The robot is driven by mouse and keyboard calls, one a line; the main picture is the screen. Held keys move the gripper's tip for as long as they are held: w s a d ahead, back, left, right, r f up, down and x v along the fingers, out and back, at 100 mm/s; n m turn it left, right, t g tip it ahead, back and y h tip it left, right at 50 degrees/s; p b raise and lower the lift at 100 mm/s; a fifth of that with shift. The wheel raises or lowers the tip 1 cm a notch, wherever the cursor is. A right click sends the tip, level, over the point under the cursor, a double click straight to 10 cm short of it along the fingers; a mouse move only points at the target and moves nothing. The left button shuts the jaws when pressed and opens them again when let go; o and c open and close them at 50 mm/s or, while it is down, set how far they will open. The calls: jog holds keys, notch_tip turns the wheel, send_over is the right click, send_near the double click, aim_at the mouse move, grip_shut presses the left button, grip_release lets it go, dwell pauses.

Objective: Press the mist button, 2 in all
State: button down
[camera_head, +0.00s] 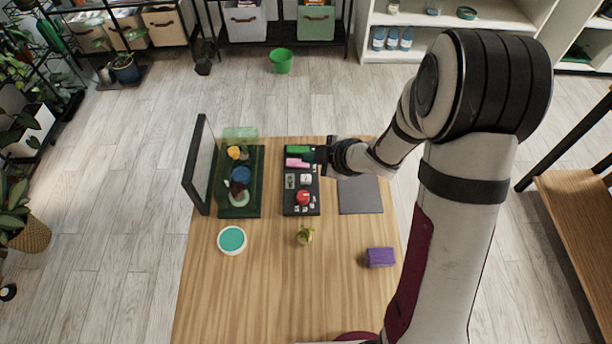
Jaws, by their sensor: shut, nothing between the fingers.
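A black control panel (288,205) lies on the wooden table, long side running away from me. It carries a green block (296,149), a pink block (293,163), small pale parts and a round red button (302,198). Any labels are too small to read, so I cannot tell which control is the mist button. My gripper (313,157) is shut and empty. It reaches in from the right over the panel's far end, beside the green and pink blocks. Whether it touches either block I cannot tell. My gripper hides the panel's far right part.
Left of the panel stands a dark green tray (240,211) with several items, beside an upright framed panel (199,170). A grey mat (360,195), a purple block (380,257), a small plant (305,234) and a white-rimmed teal dish (232,240) are nearby. The front table is mostly clear.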

aim_at(310, 180)
notch_tip(310, 180, up, 4)
jog(key=shift+f, duration=0.15)
jog(key=shift+f, duration=4.45)
jog(key=shift+f, duration=0.4)
jog(key=shift+f, duration=0.5)
jog(key=shift+r, duration=0.9)
